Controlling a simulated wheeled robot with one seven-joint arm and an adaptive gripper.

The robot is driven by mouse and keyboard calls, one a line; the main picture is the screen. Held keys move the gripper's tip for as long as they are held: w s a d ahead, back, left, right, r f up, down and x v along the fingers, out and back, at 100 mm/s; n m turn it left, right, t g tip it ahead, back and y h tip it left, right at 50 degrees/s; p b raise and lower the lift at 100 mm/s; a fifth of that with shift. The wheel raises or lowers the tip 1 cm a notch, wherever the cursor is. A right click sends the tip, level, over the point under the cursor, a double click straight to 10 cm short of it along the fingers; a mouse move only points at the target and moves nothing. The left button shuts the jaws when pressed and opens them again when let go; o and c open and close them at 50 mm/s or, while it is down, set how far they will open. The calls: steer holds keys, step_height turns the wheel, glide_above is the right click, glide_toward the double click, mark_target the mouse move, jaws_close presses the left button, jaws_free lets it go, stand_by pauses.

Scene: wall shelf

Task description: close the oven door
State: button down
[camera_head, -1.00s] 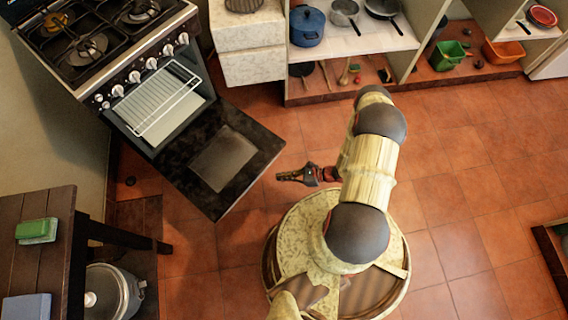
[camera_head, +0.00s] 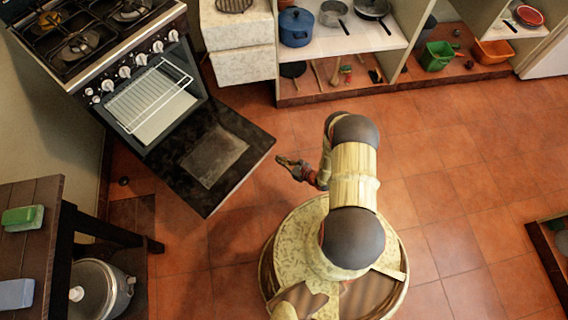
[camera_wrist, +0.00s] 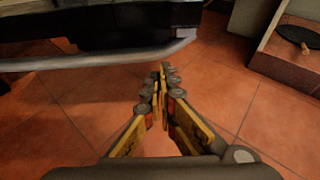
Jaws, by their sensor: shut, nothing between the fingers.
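The oven (camera_head: 110,62) stands at the upper left in the head view. Its door (camera_head: 213,157) is swung down wide open, a dark panel with a pale glass window, and a wire rack (camera_head: 150,97) shows inside. My gripper (camera_head: 281,160) is just to the right of the door's outer right corner, with a small gap to it in the picture. In the wrist view the shut, empty fingers (camera_wrist: 162,72) point ahead, and the door's edge (camera_wrist: 130,58) crosses above and to the left of them. I cannot tell whether they touch.
A wall shelf with a blue pot (camera_head: 297,27) and pans stands at the back, beside a pale cabinet (camera_head: 240,62). A dark wooden table (camera_head: 38,235) with a grey cooker (camera_head: 100,288) below is at the left.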

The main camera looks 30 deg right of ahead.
steer(key=b+x, duration=0.2)
steer(key=x, duration=0.4)
steer(key=shift+s+r, duration=0.2)
steer(key=shift+r, duration=0.85)
steer(key=shift+s+r, duration=0.15)
steer(key=shift+r, duration=0.95)
steer(key=shift+d+r, duration=0.1)
